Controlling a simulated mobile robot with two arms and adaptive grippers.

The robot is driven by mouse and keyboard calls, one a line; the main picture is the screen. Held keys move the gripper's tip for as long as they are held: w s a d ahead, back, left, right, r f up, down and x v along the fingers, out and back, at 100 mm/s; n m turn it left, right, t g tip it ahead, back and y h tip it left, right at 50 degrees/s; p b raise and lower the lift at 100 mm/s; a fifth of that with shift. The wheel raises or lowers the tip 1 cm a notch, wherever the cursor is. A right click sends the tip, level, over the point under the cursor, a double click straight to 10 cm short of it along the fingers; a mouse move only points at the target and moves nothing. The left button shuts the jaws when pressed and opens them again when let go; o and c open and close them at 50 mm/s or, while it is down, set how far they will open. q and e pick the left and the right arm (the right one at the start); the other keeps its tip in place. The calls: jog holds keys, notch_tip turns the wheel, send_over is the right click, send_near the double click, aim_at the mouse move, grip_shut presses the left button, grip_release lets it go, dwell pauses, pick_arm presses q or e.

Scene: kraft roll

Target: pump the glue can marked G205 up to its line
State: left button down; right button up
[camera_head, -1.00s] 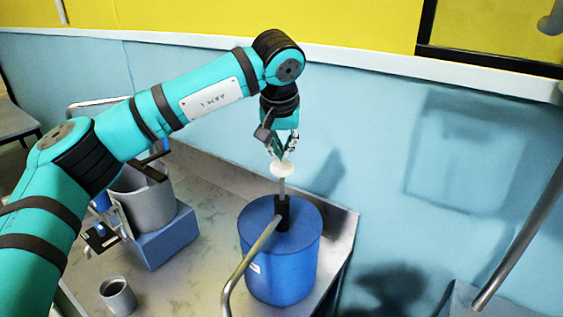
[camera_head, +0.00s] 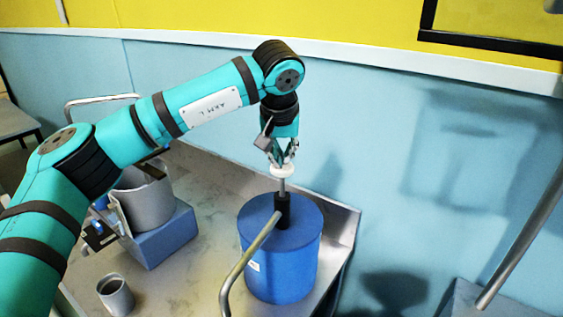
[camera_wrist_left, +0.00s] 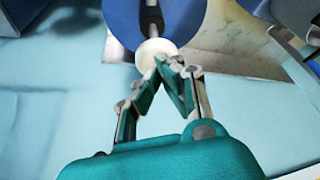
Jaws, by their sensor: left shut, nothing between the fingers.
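A blue can (camera_head: 282,262) stands upright at the right end of the worktop, with a small white label on its side too small to read. A pump with a black collar (camera_head: 282,208), a grey rod and a bent grey spout (camera_head: 247,263) rises from its lid. A white knob (camera_head: 282,171) tops the rod; it also shows in the left wrist view (camera_wrist_left: 152,52). My left gripper (camera_head: 282,161) is shut and empty, pointing down with its fingertips at the knob's top; touching or just apart, I cannot tell. The right gripper is not in view.
A grey pot (camera_head: 147,205) on a blue block (camera_head: 165,240) stands left of the can. A small grey cup (camera_head: 115,296) is at the worktop's front left. The worktop (camera_head: 205,255) between cup and can is clear. A blue wall is behind.

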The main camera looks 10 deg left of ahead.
aim_at(282, 173)
pick_arm(q)
jog(key=shift+f+b, duration=1.4)
jog(key=shift+f, duration=1.15)
jog(key=shift+r, duration=0.1)
jog(key=shift+r+p, duration=3)
jog(key=shift+r, duration=0.85)
jog(key=shift+f, duration=0.1)
jog(key=shift+f+b, duration=2.55)
jog(key=shift+f, duration=1.35)
jog(key=shift+r, duration=0.25)
